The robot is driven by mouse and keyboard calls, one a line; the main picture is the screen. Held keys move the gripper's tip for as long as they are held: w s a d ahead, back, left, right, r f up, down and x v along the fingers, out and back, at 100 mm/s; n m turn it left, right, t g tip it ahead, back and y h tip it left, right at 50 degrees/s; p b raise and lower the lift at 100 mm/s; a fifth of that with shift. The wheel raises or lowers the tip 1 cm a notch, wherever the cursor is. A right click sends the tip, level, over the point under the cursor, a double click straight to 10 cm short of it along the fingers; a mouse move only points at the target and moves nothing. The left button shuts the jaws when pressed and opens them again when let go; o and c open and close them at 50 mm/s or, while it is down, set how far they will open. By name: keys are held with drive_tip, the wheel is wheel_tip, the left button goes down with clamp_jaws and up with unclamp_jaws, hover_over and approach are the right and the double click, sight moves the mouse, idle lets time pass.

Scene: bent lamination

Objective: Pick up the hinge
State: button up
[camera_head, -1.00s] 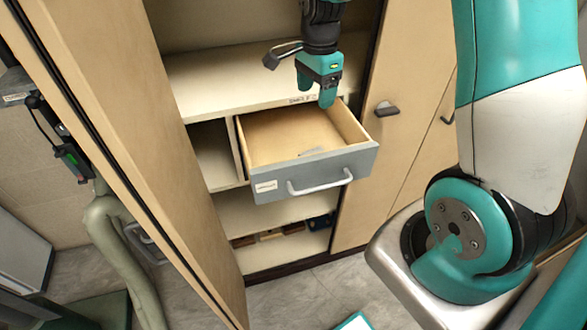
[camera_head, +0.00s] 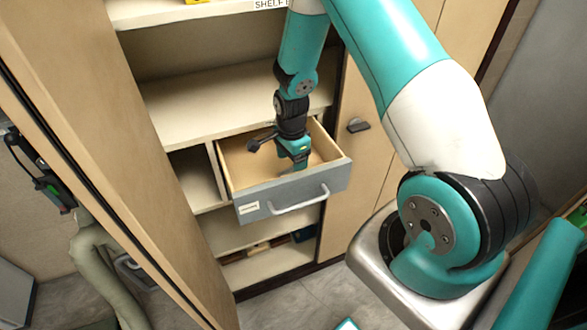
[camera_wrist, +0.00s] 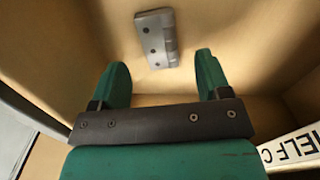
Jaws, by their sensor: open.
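The hinge (camera_wrist: 157,38) is a small grey metal piece with dark screw holes. It lies on the wooden floor of the open drawer (camera_head: 295,193). In the wrist view it sits beyond and between my fingertips, apart from them. My gripper (camera_head: 293,168) reaches down into the drawer from above. Its two green fingers are spread and empty, and they also show in the wrist view (camera_wrist: 162,75). In the head view the hinge is hidden behind my gripper and the drawer front.
The drawer's side walls and grey front with a handle (camera_head: 299,202) surround my gripper closely. A shelf (camera_head: 225,110) lies above and behind the drawer. A cabinet door (camera_head: 130,190) stands open at left, and a closed door with a handle (camera_head: 358,125) is at right.

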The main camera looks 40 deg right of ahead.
drive_tip(key=shift+s+a+f+p, duration=0.1)
drive_tip(key=shift+f+p, duration=0.5)
drive_tip(key=shift+f, duration=1.2)
drive_tip(key=c, duration=1.1)
drive_tip(key=shift+o, duration=0.2)
drive_tip(key=shift+r, duration=0.1)
